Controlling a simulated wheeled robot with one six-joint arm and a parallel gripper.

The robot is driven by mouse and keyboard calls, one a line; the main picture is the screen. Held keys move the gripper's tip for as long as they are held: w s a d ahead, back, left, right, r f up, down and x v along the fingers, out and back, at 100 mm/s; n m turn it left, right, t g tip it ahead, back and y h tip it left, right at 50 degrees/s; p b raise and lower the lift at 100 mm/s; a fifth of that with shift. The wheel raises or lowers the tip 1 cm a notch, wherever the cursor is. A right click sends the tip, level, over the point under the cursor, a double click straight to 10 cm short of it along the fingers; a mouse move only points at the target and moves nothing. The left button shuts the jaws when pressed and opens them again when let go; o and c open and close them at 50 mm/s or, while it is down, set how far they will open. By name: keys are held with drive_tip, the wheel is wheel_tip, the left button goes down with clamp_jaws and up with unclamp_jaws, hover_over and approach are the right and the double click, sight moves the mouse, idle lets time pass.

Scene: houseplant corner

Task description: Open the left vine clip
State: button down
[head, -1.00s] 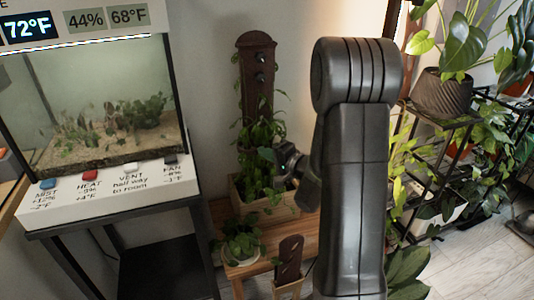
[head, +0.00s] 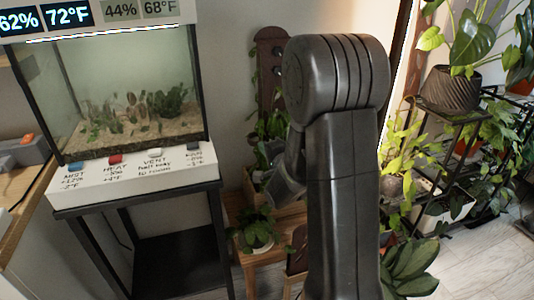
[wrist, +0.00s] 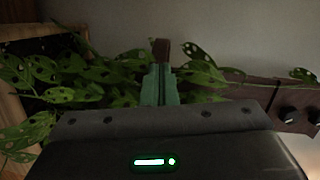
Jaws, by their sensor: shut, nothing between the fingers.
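A tall brown board (head: 271,95) stands against the wall behind a leafy vine in the head view, partly hidden by my arm. Two dark, shiny knob-like fittings (head: 277,71) sit on its upper part. In the wrist view the board (wrist: 235,90) lies sideways across the picture, with similar fittings (wrist: 290,115) at the right. I cannot tell which fitting is the left vine clip, or whether it is open. My gripper's green fingers (wrist: 160,70) are shut and empty among the vine leaves (wrist: 100,75), left of these fittings in the wrist view. Its fingertips are hidden in the head view.
A glass terrarium (head: 125,95) with labelled switches stands on a black table at left. A small potted plant (head: 257,232) sits on a wooden bench (head: 265,258) below the board. A black shelf (head: 455,120) with plants stands at right.

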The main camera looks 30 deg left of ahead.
drive_tip(key=s+a+b, duration=0.2)
drive_tip(key=a, duration=0.4)
drive_tip(key=shift+s+b, duration=0.35)
idle(1.3)
